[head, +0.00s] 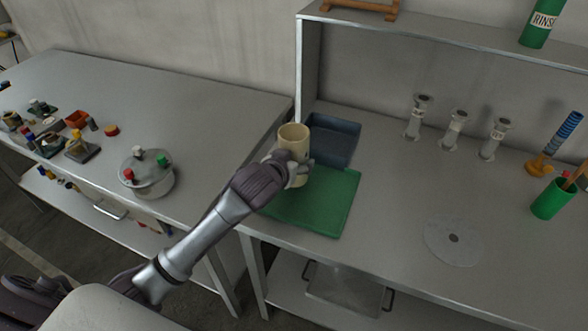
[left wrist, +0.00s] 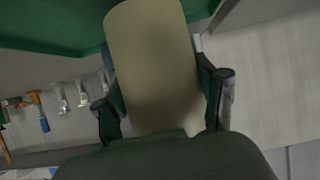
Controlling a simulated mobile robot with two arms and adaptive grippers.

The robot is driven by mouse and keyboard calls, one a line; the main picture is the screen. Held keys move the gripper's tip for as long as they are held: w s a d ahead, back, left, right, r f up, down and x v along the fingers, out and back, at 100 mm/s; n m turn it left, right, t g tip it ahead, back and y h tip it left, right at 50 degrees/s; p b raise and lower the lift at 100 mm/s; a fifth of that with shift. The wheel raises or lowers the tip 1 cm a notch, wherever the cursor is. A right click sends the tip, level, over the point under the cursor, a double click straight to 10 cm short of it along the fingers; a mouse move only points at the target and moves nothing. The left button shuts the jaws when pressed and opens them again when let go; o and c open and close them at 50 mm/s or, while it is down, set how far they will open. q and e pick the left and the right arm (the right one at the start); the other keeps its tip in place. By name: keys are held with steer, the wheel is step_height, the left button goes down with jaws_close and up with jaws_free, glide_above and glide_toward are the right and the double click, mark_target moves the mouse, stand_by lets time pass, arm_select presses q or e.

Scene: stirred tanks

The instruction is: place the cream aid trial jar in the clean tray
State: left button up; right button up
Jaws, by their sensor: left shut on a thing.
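The cream jar (head: 293,137) is a pale cylinder with an open top, held roughly upright at the left end of the right-hand bench. My left gripper (head: 297,170) is shut around its lower part. In the left wrist view, the jar (left wrist: 155,65) fills the middle, between the two fingers of the gripper (left wrist: 165,95). A green flat tray or mat (head: 335,205) lies below and in front of the jar. A blue-grey walled tray (head: 345,127) stands just behind and to the right. No label shows which is the clean tray. My right gripper is out of view.
A shelf upright (head: 299,65) rises near the jar.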

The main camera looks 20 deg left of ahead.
arm_select(q)
steer(key=shift+f, duration=1.9)
steer(key=shift+f, duration=0.2)
steer(key=o, duration=1.2)
steer(key=shift+r, duration=0.15)
steer(key=shift+s+r, duration=0.15)
steer(key=shift+s, duration=0.05)
steer(key=v, duration=1.1)
steer(key=shift+s+r, duration=0.2)
steer(key=shift+s, duration=0.05)
